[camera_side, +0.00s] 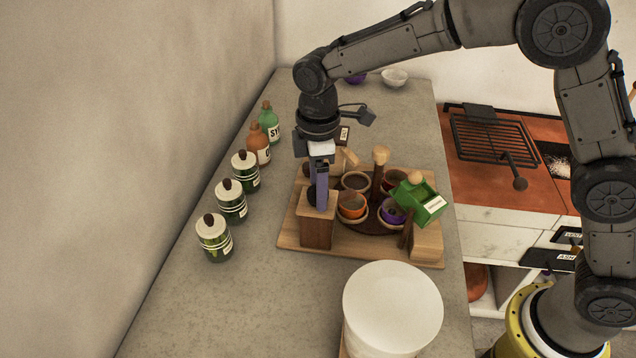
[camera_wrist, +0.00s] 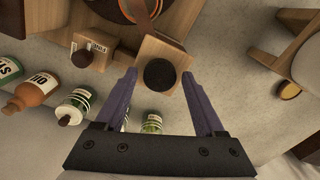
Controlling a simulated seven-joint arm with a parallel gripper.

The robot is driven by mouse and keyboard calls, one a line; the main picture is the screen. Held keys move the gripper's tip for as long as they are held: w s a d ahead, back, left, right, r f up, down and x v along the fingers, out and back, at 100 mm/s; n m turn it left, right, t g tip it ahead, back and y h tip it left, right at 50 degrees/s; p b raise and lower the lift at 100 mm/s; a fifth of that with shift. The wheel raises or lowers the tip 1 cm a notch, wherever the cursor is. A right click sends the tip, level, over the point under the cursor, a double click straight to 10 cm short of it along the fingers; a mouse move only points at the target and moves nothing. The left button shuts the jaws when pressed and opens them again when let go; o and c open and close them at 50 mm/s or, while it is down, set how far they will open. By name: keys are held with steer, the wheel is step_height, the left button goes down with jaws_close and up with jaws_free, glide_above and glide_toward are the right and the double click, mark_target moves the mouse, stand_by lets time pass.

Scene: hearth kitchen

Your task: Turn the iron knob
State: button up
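The dark round iron knob (camera_wrist: 159,73) sits on the face of a square wooden block (camera_wrist: 177,53) in the wrist view. In the side view the knob (camera_side: 312,195) is partly hidden behind my gripper, above the wooden post (camera_side: 316,232). My gripper (camera_wrist: 159,78) is open, its two purple fingers spread to either side of the knob, with a gap visible around it. In the side view the gripper (camera_side: 321,203) points down at the post, and its fingers overlap. Whether a finger touches the block is unclear.
A wooden board (camera_side: 290,240) carries the post, several cups and a green box (camera_side: 418,202). Several jars (camera_side: 214,238) and bottles (camera_side: 258,143) line the left. A white round object (camera_side: 392,308) stands in front. Counter between jars and board is free.

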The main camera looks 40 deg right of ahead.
jaws_close()
steer(key=shift+m, duration=0.3)
steer(key=m, duration=0.3)
steer(key=shift+r+m, duration=0.1)
steer(key=shift+m, duration=0.3)
steer(key=m, duration=0.4)
steer(key=shift+m, duration=0.3)
steer(key=m, duration=0.4)
steer(key=shift+m, duration=2.4)
